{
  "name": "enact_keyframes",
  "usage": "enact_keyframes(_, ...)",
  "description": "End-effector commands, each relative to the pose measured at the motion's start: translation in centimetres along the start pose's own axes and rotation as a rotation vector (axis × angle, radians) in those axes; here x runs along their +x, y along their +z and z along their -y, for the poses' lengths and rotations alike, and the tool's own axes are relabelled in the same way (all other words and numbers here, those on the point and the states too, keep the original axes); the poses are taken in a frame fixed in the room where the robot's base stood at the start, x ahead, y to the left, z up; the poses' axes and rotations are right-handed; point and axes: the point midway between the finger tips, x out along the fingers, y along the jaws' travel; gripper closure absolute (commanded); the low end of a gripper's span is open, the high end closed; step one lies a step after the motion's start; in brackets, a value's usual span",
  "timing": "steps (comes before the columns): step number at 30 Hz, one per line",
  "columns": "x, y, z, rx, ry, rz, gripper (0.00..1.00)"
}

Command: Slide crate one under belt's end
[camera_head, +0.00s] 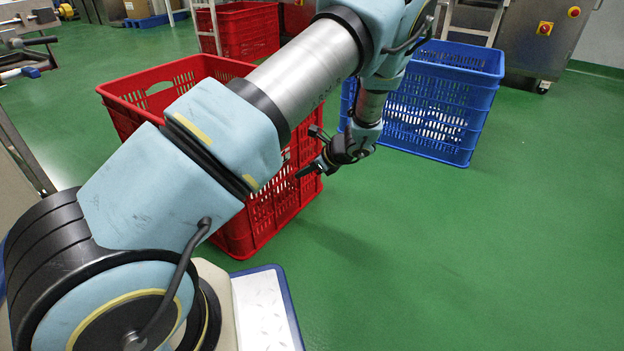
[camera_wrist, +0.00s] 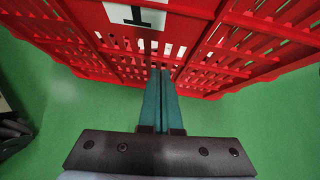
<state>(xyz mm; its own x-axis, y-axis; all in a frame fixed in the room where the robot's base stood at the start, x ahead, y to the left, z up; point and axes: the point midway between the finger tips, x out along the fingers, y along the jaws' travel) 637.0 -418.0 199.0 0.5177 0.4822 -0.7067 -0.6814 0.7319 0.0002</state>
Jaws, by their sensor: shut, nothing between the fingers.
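A tall red slatted crate (camera_head: 270,212) stands on the floor left of centre in the head view, partly hidden behind my arm. In the wrist view the red crate (camera_wrist: 90,50) fills the upper part, with a white label (camera_wrist: 135,14) bearing a dark mark that looks like an upside-down 1. My gripper (camera_head: 302,174) is at the crate's right side. Its two teal fingers (camera_wrist: 160,72) are shut together, empty, and point at the crate wall. I cannot tell whether the tips touch it. I cannot make out the belt's end in either view.
A blue crate (camera_head: 430,105) with pale contents stands behind and to the right. Another red crate (camera_head: 238,32) stands at the back. A steel cabinet (camera_head: 545,35) is at the back right. Green floor (camera_head: 470,250) is clear at front right.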

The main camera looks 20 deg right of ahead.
Motion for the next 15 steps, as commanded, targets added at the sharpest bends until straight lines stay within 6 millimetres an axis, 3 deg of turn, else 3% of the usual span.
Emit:
enact_keyframes(11, 0.1, 0.3, 0.0, -0.001, 0.0, 0.0, 1.0)
enact_keyframes(15, 1.1, 1.8, -0.1, -0.003, 0.003, 0.002, 1.0)
